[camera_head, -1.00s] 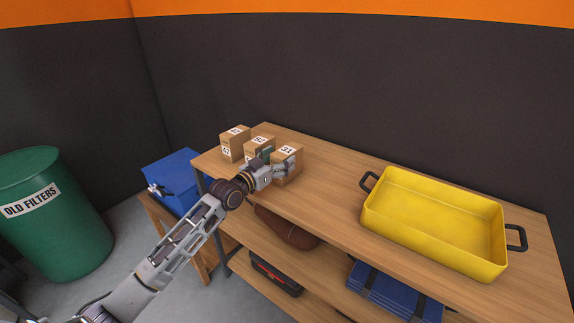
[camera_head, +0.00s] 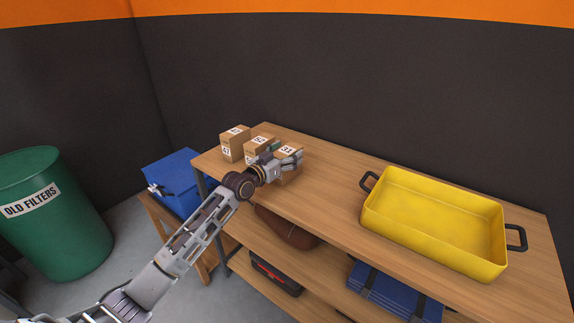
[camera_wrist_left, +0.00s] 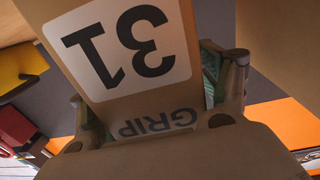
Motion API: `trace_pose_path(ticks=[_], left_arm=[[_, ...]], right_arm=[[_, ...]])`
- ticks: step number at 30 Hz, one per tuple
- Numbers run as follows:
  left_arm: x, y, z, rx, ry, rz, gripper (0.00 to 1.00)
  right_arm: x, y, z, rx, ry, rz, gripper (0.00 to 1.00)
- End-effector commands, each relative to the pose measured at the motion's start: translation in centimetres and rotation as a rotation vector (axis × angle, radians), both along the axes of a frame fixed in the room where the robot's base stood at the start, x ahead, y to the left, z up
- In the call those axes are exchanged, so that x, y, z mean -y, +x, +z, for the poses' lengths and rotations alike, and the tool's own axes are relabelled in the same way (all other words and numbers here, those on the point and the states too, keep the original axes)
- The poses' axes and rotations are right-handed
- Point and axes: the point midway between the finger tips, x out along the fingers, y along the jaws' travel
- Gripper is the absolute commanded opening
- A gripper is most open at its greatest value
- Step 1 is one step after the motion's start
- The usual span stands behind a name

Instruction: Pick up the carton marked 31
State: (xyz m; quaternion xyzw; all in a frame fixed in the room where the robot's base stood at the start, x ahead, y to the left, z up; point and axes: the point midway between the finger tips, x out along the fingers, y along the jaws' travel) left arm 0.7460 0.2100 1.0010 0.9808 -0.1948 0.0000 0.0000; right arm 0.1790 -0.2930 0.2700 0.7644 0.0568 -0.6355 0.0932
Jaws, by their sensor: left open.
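The carton marked 31 (camera_head: 287,149) is a small brown box on the wooden bench top, rightmost of three cartons. My left gripper (camera_head: 279,159) is open at this carton, its fingers on either side and covering part of its front. In the left wrist view the carton's white 31 label (camera_wrist_left: 122,42) fills the upper middle, with the carton between the open fingers (camera_wrist_left: 155,105). I cannot tell whether the fingers touch it. My right gripper is not in view.
Two similar cartons, marked 52 (camera_head: 262,140) and 47 (camera_head: 235,143), stand close on the left. A yellow tray (camera_head: 435,222) with black handles occupies the bench's right part. The bench top (camera_head: 325,180) between is clear. A blue box (camera_head: 172,183) and green barrel (camera_head: 52,215) stand left.

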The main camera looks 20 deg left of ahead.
Motion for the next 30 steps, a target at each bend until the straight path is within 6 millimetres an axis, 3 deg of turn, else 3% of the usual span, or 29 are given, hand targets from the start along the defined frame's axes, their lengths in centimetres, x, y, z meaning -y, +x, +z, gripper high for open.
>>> trace_pose_path(ticks=[3, 15, 30], left_arm=[[0.00, -0.01, 0.00, 0.000, 0.000, 0.000, 0.77], [-0.01, -0.02, -0.01, 0.000, 0.000, 0.000, 0.28], [0.00, 0.00, 0.79, 0.003, 0.000, 0.000, 0.28]], right_arm=[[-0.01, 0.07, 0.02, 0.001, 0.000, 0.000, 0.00], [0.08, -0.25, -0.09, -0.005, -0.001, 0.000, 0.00], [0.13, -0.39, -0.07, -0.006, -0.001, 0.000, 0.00]])
